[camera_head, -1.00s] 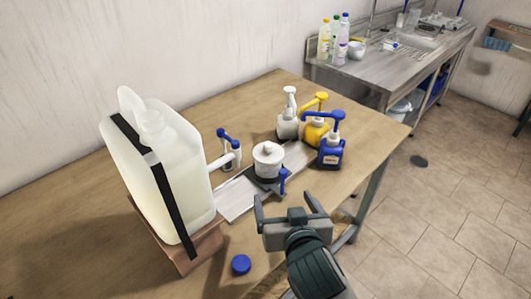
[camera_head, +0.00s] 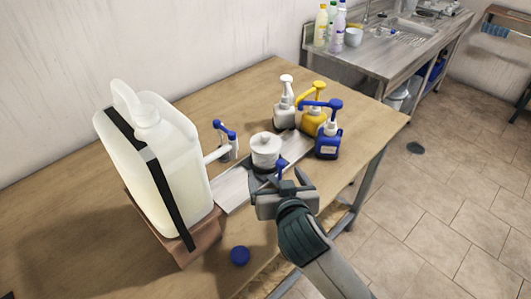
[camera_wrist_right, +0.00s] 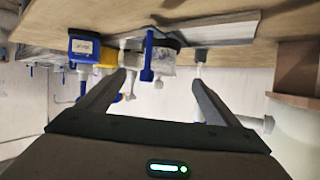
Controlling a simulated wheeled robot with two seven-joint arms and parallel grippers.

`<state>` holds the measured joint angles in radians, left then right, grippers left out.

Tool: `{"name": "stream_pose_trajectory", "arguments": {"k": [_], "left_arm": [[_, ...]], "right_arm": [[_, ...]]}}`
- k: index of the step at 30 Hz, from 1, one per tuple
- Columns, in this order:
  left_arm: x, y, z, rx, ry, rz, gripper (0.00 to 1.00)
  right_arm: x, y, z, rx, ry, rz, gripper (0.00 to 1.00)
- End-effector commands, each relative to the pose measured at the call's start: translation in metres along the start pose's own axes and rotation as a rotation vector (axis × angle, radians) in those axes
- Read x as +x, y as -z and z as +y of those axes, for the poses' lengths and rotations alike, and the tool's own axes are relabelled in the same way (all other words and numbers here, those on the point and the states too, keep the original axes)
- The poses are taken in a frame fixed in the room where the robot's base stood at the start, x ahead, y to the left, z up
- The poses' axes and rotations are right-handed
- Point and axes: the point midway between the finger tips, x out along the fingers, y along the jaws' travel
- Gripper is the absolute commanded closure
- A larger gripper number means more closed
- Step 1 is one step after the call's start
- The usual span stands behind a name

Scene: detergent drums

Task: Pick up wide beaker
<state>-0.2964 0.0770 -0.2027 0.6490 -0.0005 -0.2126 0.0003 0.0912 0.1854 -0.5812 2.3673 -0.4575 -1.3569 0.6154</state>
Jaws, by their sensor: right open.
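No vessel is labelled as the wide beaker. The likeliest is a squat white vessel (camera_head: 265,154) with a knobbed top, on a dark base on the metal tray (camera_head: 233,190). In the right wrist view the white vessel (camera_wrist_right: 162,62) hangs inverted, partly behind a blue upright piece (camera_wrist_right: 148,55). My right gripper (camera_head: 276,174) is open and empty, just in front of the vessel, with the blue piece (camera_head: 281,166) near its fingers. Its open fingers also show in the right wrist view (camera_wrist_right: 158,82). My left gripper is not in view.
A large translucent drum (camera_head: 177,175) stands on a brown block (camera_head: 190,248) at left. White (camera_head: 285,115), yellow (camera_head: 312,122) and blue (camera_head: 328,143) pump bottles stand behind right. A blue cap (camera_head: 240,256) lies near the front edge. A sink counter (camera_head: 365,68) stands beyond.

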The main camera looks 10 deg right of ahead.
Motion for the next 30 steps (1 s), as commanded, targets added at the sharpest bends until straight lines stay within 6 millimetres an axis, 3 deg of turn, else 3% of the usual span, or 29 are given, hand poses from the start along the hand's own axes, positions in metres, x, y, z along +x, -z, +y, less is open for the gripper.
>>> {"name": "stream_pose_trajectory", "arguments": {"k": [6, 12, 30], "left_arm": [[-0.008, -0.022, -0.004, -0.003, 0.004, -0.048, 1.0], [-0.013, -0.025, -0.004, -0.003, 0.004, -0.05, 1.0], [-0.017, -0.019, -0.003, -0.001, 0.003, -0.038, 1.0]], "right_arm": [[0.04, 0.002, 0.001, -0.004, -0.003, 0.0, 0.15], [0.067, 0.002, 0.0, -0.002, -0.002, 0.0, 0.15], [0.079, 0.001, 0.0, -0.002, -0.001, 0.0, 0.15]]}}
